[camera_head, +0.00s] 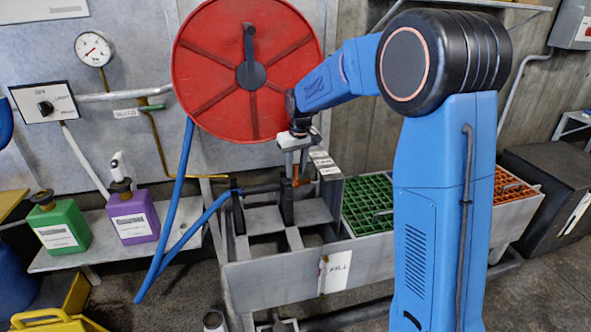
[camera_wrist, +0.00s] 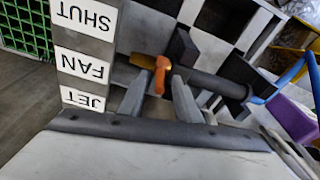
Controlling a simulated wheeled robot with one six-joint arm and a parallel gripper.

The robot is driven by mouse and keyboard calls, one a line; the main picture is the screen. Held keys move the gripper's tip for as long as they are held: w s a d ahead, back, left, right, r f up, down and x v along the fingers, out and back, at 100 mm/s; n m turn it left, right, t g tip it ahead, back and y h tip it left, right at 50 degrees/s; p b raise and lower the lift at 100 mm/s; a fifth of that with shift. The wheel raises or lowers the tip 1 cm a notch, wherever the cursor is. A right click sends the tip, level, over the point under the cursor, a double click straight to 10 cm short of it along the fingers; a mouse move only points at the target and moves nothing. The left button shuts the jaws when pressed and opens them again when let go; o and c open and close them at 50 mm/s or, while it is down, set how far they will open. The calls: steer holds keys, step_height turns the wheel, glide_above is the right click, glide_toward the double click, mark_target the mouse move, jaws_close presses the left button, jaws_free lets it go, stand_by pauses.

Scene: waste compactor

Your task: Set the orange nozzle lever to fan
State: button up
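The orange nozzle lever (camera_wrist: 160,76) stands up from a dark nozzle (camera_wrist: 205,82) with a brass-coloured end. In the wrist view the fingers of my gripper (camera_wrist: 161,84) stand on either side of the lever, with narrow gaps, so it looks open around it. A label plate beside it reads SHUT (camera_wrist: 84,17), FAN (camera_wrist: 82,66) and JET (camera_wrist: 84,98). The lever lies to the side of these labels; which one it points to is not clear. In the head view my gripper (camera_head: 296,160) reaches down over the small orange lever (camera_head: 295,175), partly hiding it.
A red hose reel (camera_head: 215,90) hangs on the wall close behind my gripper. A blue hose (camera_head: 172,235) runs to the nozzle. The grey trough (camera_head: 290,280) holds green grating (camera_head: 366,205). Green (camera_head: 60,225) and purple (camera_head: 134,215) bottles stand on a shelf at left.

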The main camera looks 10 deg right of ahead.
steer(key=s+r, duration=0.3)
steer(key=r, duration=1.4)
steer(key=shift+d, duration=0.3)
steer(key=shift+s, duration=0.1)
steer(key=s+d+f+m+t, duration=0.1)
steer(key=s+d+f, duration=0.15)
steer(key=s, duration=1.35)
steer(key=s+d+f+m+t, duration=0.1)
steer(key=s+d+f, duration=0.15)
steer(key=s, duration=1.25)
steer(key=s+d+f, duration=0.1)
steer(key=s+f, duration=0.5)
steer(key=s, duration=0.4)
steer(key=shift+s+d+f+t, duration=0.2)
steer(key=shift+s+f+t, duration=0.1)
steer(key=shift+f+t, duration=0.1)
